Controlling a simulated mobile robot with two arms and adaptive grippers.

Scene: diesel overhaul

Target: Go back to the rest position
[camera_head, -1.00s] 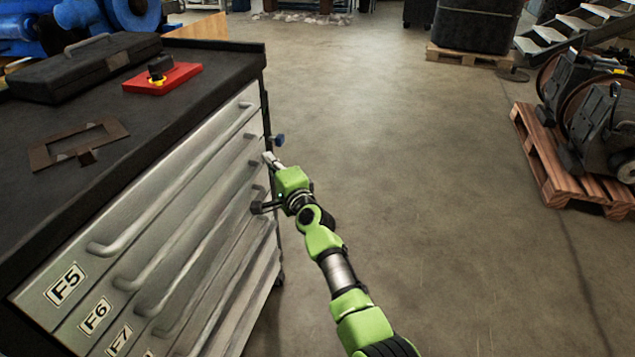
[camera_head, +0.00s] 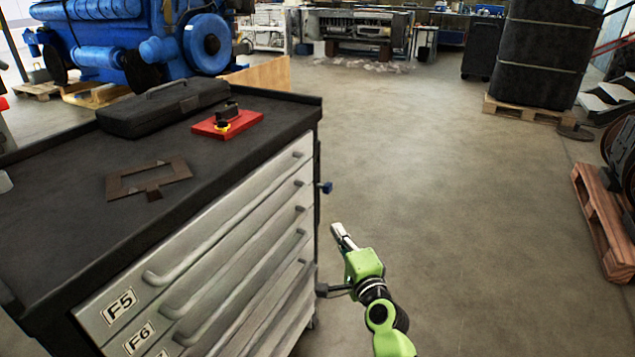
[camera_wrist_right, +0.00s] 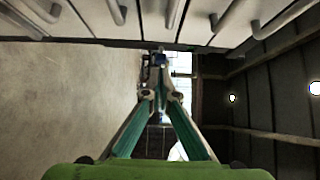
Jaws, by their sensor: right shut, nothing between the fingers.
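My right gripper (camera_head: 341,234) is to the right of the grey drawer cabinet (camera_head: 225,255), apart from its drawer fronts and over the concrete floor. In the right wrist view my right gripper (camera_wrist_right: 158,92) has its two fingers converging at the tips, shut with nothing between them. The cabinet's drawer handles (camera_wrist_right: 172,14) run along the top of that view. My left gripper is not in view.
On the cabinet's black top (camera_head: 50,240) lie a black case (camera_head: 165,108), a red plate (camera_head: 228,123) with a black part, and a brown frame (camera_head: 125,187). A blue engine (camera_head: 130,40) stands behind. A pallet (camera_head: 600,215) is at right. The middle floor is clear.

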